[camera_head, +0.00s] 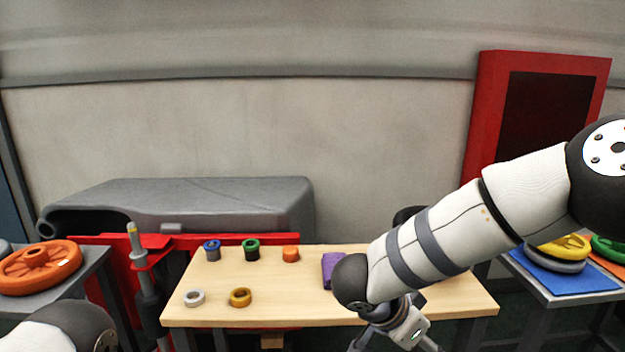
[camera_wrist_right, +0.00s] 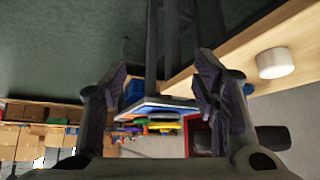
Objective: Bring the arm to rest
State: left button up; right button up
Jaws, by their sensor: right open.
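My right arm (camera_head: 425,247) reaches in from the right in the head view, across the right part of the wooden table (camera_head: 335,310). Its wrist hangs in front of the table, and the gripper there is mostly cut off by the bottom edge. In the right wrist view my right gripper (camera_wrist_right: 158,88) is open, with its two dark fingers well apart and nothing between them. My left arm (camera_head: 60,330) shows only as a rounded link at the bottom left. Its gripper is out of view.
Side tables hold an orange wheel (camera_head: 40,267) and coloured discs (camera_head: 558,247). A red-framed cabinet (camera_head: 487,120) stands behind.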

jog(key=s+d+f+n+t+y+p, duration=0.1)
jog(key=s+d+f+n, duration=0.1)
jog(key=s+f+n, duration=0.35)
jog(key=s+d+f+n+y, duration=0.2)
jog(key=s+f, duration=0.4)
jog(key=f, duration=0.5)
pick_arm(q)
jog(key=shift+t, duration=0.5)
jog(key=w+r, duration=0.2)
jog(key=w, duration=0.1)
jog(key=shift+w+r+p, duration=0.15)
jog(key=shift+p, duration=0.2)
pick_arm(e)
jog(key=s+f+n+g+y, duration=0.2)
jog(key=s+g, duration=0.5)
jog(key=s, duration=2.2)
jog(key=shift+s+d+n+y, duration=0.2)
jog(key=shift+s+n+y, duration=0.2)
jog(key=shift+n+y, duration=0.7)
